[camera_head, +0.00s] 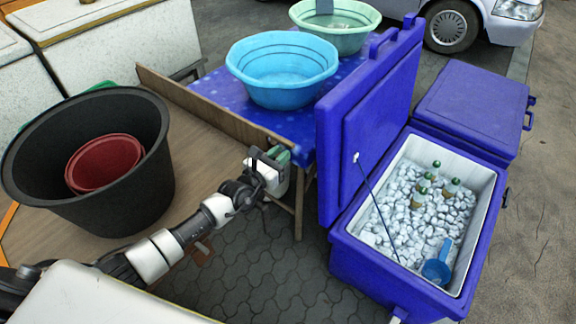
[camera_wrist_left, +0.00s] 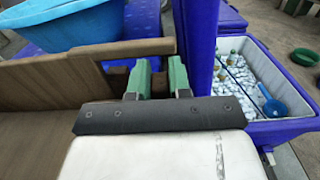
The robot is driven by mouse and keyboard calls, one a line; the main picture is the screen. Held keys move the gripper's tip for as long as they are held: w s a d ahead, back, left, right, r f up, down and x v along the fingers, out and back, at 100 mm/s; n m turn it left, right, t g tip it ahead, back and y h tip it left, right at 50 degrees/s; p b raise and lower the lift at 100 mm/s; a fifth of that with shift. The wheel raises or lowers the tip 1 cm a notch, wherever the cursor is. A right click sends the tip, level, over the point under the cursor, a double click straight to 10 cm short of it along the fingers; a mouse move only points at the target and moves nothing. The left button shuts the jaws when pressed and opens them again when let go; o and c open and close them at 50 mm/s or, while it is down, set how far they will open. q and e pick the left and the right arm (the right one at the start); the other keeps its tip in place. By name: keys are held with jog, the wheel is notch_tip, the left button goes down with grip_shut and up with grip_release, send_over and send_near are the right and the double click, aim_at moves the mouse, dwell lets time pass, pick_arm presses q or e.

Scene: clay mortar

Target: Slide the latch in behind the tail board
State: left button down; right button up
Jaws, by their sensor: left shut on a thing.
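The tail board (camera_head: 205,105) is a long brown wooden board standing on edge along the cart bed in the head view. It also crosses the left of the left wrist view (camera_wrist_left: 95,50). My left gripper (camera_head: 276,156) is at the right end of the board, above the paving. In the left wrist view its green fingers (camera_wrist_left: 162,80) are beside the board's end, with a small gap between them. They are shut on a small brown piece, which I take to be the latch; it is mostly hidden. I cannot tell whether it touches the board. My right gripper is not in view.
A black tub (camera_head: 150,190) with a red bucket (camera_head: 105,160) stands on the cart bed. A blue basin (camera_head: 280,70) and a green basin (camera_head: 340,35) stand on a blue table behind the board. An open blue cooler (camera_head: 350,260) full of ice stands close on the right.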

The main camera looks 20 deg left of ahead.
pick_arm(q)
jog(key=shift+w+a+f, duration=0.1)
jog(key=shift+w+a, duration=0.05)
jog(key=shift+a, duration=0.25)
jog(key=shift+r, duration=0.2)
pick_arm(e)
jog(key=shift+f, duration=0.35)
pick_arm(q)
jog(key=c, duration=1)
grip_release()
jog(key=shift+a+f, duration=0.1)
jog(key=shift+c, duration=0.2)
jog(key=shift+s, duration=0.25)
jog(key=v, duration=1)
jog(key=shift+s, duration=0.15)
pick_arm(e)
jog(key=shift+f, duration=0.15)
pick_arm(q)
jog(key=shift+a, duration=0.1)
